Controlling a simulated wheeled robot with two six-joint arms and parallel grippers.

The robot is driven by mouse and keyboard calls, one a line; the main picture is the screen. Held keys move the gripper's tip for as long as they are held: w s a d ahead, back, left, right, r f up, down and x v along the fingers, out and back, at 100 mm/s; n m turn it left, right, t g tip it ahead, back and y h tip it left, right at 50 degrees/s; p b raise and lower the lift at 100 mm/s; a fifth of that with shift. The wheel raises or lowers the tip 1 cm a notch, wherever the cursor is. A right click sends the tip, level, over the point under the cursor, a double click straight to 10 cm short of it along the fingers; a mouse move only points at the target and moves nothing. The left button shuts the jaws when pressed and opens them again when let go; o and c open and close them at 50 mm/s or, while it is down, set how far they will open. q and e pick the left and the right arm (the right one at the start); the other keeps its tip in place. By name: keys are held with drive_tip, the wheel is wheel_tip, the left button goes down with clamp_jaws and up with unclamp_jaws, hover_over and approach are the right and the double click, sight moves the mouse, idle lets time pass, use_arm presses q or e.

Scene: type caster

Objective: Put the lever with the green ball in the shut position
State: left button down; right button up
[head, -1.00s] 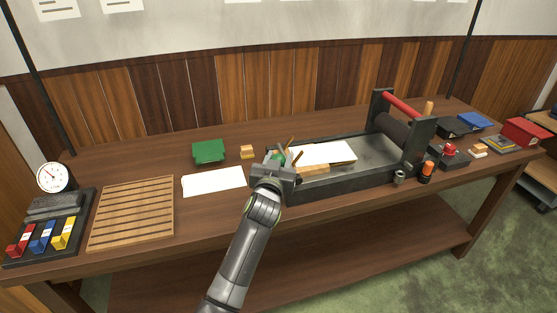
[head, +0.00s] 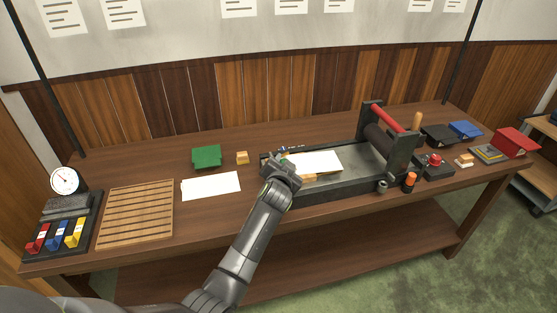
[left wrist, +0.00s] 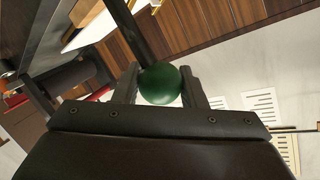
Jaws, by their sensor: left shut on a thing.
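The green ball (left wrist: 160,85) sits between the two fingers of my left gripper (left wrist: 161,88) in the left wrist view, and the gripper is shut on it. The dark lever rod (left wrist: 126,25) runs from the ball up to the top of that view. In the head view my left gripper (head: 282,166) is at the left end of the dark proof press (head: 330,191) and hides most of the lever and ball. The lever's pivot is hidden, so its exact angle cannot be told. My right gripper is not in view.
White paper (head: 316,161) lies on the press bed, left of the roller with its red bar (head: 387,116). A green block (head: 207,156), a small orange block (head: 242,158) and a white sheet (head: 211,186) lie left of the press. A slatted wooden rack (head: 136,213) is further left.

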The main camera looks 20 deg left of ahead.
use_arm(q)
drive_tip(key=shift+w+d+m+g+y, duration=0.3)
drive_tip(key=shift+w+d+m+g, duration=0.15)
drive_tip(key=shift+d, duration=0.25)
drive_tip(key=shift+w+d+f+m+g+y, duration=0.2)
drive_tip(key=shift+w+d+m+g, duration=0.1)
drive_tip(key=shift+d+m, duration=0.2)
drive_tip(key=shift+w+d+f+m+g+y, duration=0.1)
drive_tip(key=shift+w+d+m+g+y, duration=0.15)
drive_tip(key=shift+d+m, duration=0.15)
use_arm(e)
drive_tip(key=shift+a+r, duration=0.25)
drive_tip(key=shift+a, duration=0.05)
use_arm(q)
drive_tip(key=shift+a, duration=0.1)
drive_tip(key=c, duration=0.9)
unclamp_jaws()
drive_tip(key=shift+w+f, duration=0.1)
